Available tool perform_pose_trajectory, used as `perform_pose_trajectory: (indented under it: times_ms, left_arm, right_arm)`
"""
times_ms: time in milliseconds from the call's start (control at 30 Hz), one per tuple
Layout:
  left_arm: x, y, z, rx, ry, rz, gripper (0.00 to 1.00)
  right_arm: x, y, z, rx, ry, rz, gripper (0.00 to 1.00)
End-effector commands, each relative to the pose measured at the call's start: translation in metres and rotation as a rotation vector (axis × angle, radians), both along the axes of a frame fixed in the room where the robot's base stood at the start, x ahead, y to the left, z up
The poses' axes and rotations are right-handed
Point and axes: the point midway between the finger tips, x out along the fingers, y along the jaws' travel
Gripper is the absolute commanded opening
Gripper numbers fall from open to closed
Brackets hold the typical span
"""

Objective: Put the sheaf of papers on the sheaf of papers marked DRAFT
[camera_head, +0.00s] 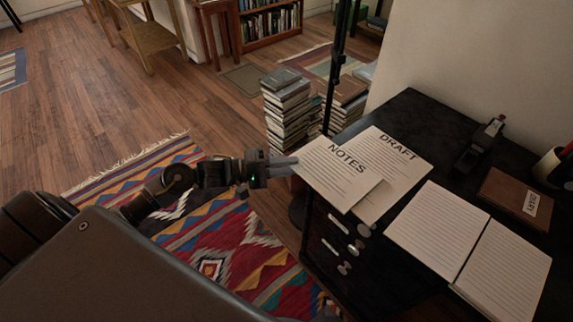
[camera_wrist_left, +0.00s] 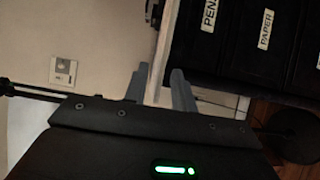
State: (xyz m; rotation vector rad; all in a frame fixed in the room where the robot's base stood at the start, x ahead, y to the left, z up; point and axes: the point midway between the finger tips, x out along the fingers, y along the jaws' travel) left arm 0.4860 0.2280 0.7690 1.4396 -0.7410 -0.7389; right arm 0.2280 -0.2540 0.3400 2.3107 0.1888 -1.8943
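The white sheaf of papers marked NOTES (camera_head: 335,182) is in the head view at the desk's near left corner, its left part beyond the desk edge. It overlaps the left part of the sheaf marked DRAFT (camera_head: 405,163), which lies on the desk. I cannot tell whether the two touch. My left gripper (camera_head: 284,164) is at the left edge of the NOTES sheaf, its fingers closed on that edge. In the left wrist view a pale sheet edge (camera_wrist_left: 160,60) runs between the fingers (camera_wrist_left: 158,88). My right gripper is not in view.
The black desk (camera_head: 410,108) also bears an open book (camera_head: 440,230), a brown labelled book (camera_head: 515,195) and a stapler-like black object (camera_head: 480,143). Labelled drawers (camera_wrist_left: 235,55) show in the wrist view. Book stacks (camera_head: 288,105) stand on the floor behind the gripper.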

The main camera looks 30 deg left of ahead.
Motion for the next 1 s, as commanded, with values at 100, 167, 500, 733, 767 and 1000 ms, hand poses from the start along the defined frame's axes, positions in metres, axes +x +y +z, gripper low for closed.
perform_pose_trajectory:
  times_ms: [100, 167, 500, 733, 767, 1000]
  left_arm:
    - [0.0, 0.0, 0.0, 0.001, -0.001, 0.0, 0.27]
    - [0.0, 0.0, 0.0, 0.001, -0.001, 0.0, 0.27]
    - [-0.015, 0.022, 0.002, 0.004, 0.003, 0.002, 0.27]
    - [-0.045, 0.062, 0.001, 0.002, 0.005, 0.0, 0.27]
    - [-0.048, 0.066, 0.001, 0.003, 0.005, 0.001, 0.27]
    - [-0.066, 0.093, 0.002, 0.001, 0.002, 0.001, 0.27]
  right_arm:
    - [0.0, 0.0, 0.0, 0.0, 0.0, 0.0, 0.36]
    - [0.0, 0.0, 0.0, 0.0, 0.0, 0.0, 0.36]
    - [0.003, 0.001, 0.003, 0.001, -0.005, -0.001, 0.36]
    - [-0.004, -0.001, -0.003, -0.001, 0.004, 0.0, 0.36]
    - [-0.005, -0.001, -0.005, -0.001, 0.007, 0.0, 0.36]
    - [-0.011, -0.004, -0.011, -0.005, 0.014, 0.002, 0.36]
